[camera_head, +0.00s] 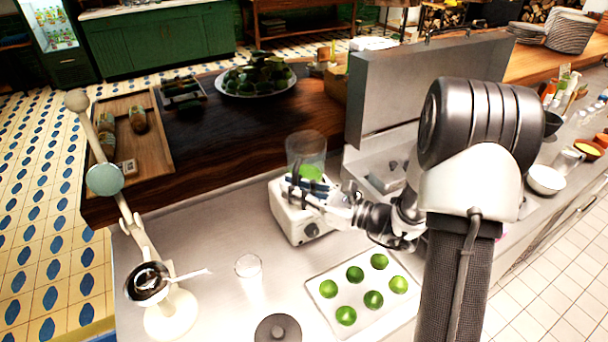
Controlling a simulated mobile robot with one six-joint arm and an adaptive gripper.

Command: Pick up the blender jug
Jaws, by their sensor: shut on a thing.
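The blender jug (306,147) is a clear, smoky jug with something green inside. It stands upright on, or just over, the white blender base (291,221); I cannot tell whether the two touch. My gripper (298,184) reaches in from the right and is shut on the lower part of the jug. Its fingers hide the bottom of the jug and the top of the base. The base has a dark knob on its front.
A white tray (318,285) with several green limes lies in front. A clear glass (250,285), a dark round lid (278,328) and a white lamp-like stand (171,315) are to the left. A steel partition (385,90) rises behind right. A wooden counter (225,160) lies behind.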

